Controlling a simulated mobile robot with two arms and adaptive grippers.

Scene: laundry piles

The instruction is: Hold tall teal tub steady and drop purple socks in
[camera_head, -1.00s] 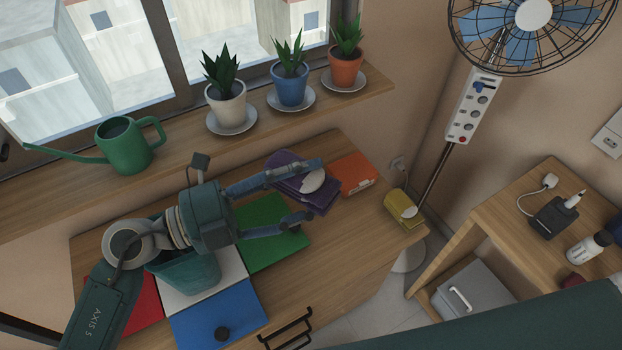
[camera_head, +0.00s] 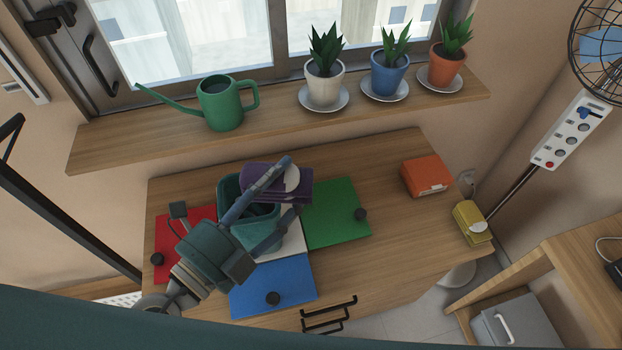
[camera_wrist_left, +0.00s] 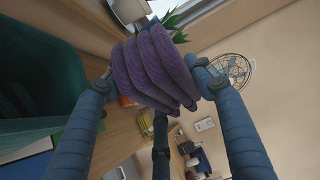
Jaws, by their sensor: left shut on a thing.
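In the left wrist view the tub (camera_wrist_left: 38,75) is at the left, beside the socks. The tub stands on the table among coloured panels, partly hidden by my left gripper. I cannot tell whether the socks touch its rim. My right gripper is not in view.
An orange bundle (camera_head: 427,175) and a yellow bundle (camera_head: 471,222) lie at the table's right. Red, green (camera_head: 335,213), blue (camera_head: 270,286) and white panels surround the tub. The window sill behind bears a watering can (camera_head: 221,104) and potted plants. Bare wood lies right of the green panel.

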